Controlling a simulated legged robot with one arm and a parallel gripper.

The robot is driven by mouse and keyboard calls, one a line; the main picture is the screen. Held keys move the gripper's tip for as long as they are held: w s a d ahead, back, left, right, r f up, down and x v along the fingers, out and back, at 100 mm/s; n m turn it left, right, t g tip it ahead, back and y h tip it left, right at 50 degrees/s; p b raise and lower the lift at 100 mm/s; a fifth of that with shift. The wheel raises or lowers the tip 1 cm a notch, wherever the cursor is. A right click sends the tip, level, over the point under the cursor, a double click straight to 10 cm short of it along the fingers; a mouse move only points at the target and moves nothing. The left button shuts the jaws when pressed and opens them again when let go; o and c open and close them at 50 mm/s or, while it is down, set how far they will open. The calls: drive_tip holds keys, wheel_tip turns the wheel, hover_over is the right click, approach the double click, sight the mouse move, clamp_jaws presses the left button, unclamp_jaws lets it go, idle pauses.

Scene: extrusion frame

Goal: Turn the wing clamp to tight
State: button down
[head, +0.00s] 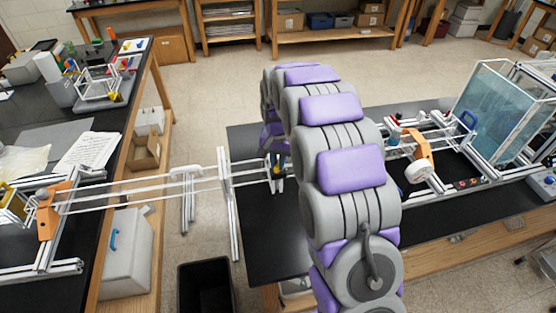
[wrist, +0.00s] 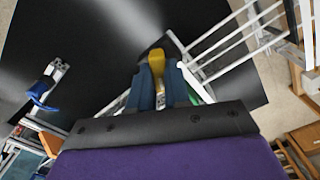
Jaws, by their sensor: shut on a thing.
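The wing clamp shows in the wrist view as a yellow piece (wrist: 156,58) between the fingertips of my gripper (wrist: 158,72). The two dark blue fingers are shut on it from both sides, and its rounded yellow end sticks out past the tips. In the head view a small yellow bit (head: 279,171) shows beside the dark fingers, left of my arm, at the end of the silver extrusion frame (head: 228,190). How far the clamp is turned cannot be told.
Long silver rails (head: 150,188) bridge the gap between the left bench (head: 100,125) and the black table (head: 265,235). A water tank (head: 500,110) and a rig with an orange bracket (head: 418,150) stand right of my arm. A black bin (head: 205,287) stands on the floor.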

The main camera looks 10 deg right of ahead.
sight(277, 163)
idle(0.4)
drive_tip(key=c, duration=1.1)
unclamp_jaws()
drive_tip(key=shift+a, duration=0.1)
wheel_tip(277, 163, up, 17)
drive_tip(key=shift+r+p, duration=0.15)
drive_tip(key=shift+p, duration=0.3)
drive_tip(key=s+f+n+b, duration=0.2)
drive_tip(key=s+f, duration=0.2)
drive_tip(key=s, duration=1)
drive_tip(key=s+f+n+g+b, duration=0.1)
drive_tip(key=s+f, duration=0.3)
drive_tip(key=s, duration=1)
drive_tip(key=s+f+n+b, duration=0.3)
drive_tip(key=s+f, duration=0.1)
drive_tip(key=s, duration=1)
drive_tip(key=shift+g+b, duration=0.4)
